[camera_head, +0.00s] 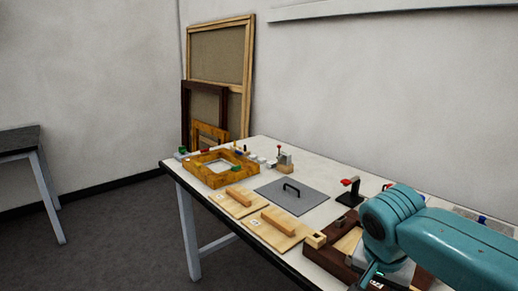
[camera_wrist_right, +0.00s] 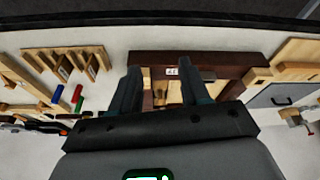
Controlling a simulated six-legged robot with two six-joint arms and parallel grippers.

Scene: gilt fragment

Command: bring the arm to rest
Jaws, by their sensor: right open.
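My right arm (camera_head: 440,235) is teal and reaches in from the right over the table in the head view. Its gripper is mostly hidden there behind the arm and at the lower edge. In the right wrist view my right gripper (camera_wrist_right: 160,78) is open, its two dark fingers apart. Between and beyond them shows a dark brown wooden frame (camera_wrist_right: 225,58) with a small white label and pale wooden pieces inside. I see nothing held between the fingers. My left gripper is not in view.
The white table (camera_head: 318,178) carries a gilt frame (camera_head: 207,176), a grey plate with a black handle (camera_head: 278,202), pale wooden boards (camera_head: 272,236) and a red-topped clamp (camera_head: 349,190). A wooden rack (camera_wrist_right: 62,62) shows in the wrist view. Large frames (camera_head: 220,55) lean against the wall.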

